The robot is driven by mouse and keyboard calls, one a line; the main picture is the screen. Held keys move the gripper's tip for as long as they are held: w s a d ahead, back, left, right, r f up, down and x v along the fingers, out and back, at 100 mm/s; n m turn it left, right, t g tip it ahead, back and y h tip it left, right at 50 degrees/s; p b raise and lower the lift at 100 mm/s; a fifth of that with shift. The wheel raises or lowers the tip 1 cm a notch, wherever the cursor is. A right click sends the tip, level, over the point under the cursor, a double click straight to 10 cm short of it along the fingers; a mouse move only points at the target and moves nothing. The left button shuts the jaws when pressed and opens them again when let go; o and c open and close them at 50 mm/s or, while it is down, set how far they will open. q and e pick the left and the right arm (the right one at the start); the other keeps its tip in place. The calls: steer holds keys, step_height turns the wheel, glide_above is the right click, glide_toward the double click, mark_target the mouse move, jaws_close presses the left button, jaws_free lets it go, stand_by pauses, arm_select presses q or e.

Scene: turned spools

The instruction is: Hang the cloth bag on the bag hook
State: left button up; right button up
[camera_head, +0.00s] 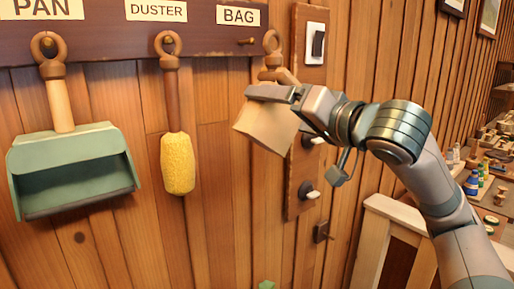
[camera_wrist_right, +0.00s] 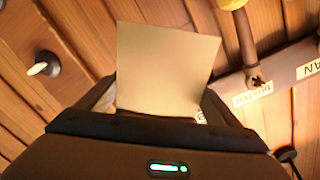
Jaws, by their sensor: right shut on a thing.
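The cloth bag (camera_head: 268,122) is tan, with a wooden ring and neck (camera_head: 272,44) at its top. My right gripper (camera_head: 280,84) is shut on it just below the neck and holds it up, somewhat tilted, in front of the wall. The bag hook (camera_head: 247,41) is a short peg on the dark rail under the BAG label. The ring shows just right of the peg's tip, apart from it in the picture; the depth between them is hard to tell. In the right wrist view the bag (camera_wrist_right: 165,68) fills the space between the fingers. My left gripper is not in view.
A green dustpan (camera_head: 75,165) and a yellow duster (camera_head: 177,163) hang from the dark rail (camera_head: 100,38) left of the bag. A switch board (camera_head: 310,85) is on the wall behind my right gripper. A cluttered bench (camera_head: 490,185) stands at the right.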

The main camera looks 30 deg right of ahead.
steer(key=shift+s+d+r, duration=0.15)
steer(key=shift+s+r, duration=0.05)
steer(key=shift+r, duration=0.75)
steer(key=shift+w, duration=0.25)
steer(key=w+f, duration=0.1)
steer(key=w, duration=0.8)
steer(key=shift+a+f, duration=0.3)
steer(key=shift+a, duration=0.1)
stand_by(0.4)
steer(key=shift+w+f, duration=0.1)
steer(key=shift+w, duration=0.15)
stand_by(0.5)
